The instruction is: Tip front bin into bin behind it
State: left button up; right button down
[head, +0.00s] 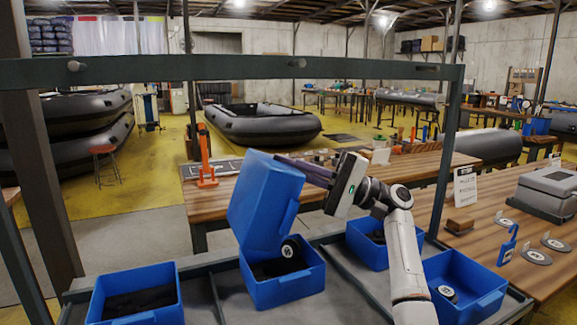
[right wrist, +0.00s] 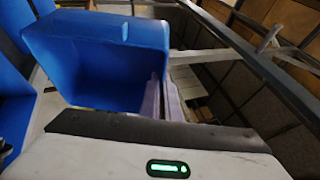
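The tipped blue bin (head: 264,200) is held up steeply tilted, its open side facing down and right, over a second blue bin (head: 290,291) on the rack. It also shows in the right wrist view (right wrist: 95,50). My right gripper (head: 302,170) has its purple-grey fingers closed on the tipped bin's wall near the upper right edge. In the right wrist view the fingers (right wrist: 160,98) meet at the bin's edge. A black-and-white round part (head: 290,248) shows at the lower bin's opening, above dark contents. My left gripper is out of view.
More blue bins stand on the rack: one at left (head: 135,295) with dark contents, one behind at right (head: 368,243), one at front right (head: 465,288) holding a round part. A dark rack bar (head: 230,67) crosses above. A wooden bench (head: 225,195) stands behind.

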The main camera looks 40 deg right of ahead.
jog(key=shift+r+p, duration=0.65)
jog(key=shift+r, duration=0.5)
jog(key=shift+r+p, duration=0.85)
jog(key=shift+r, duration=0.55)
jog(key=shift+f, duration=0.1)
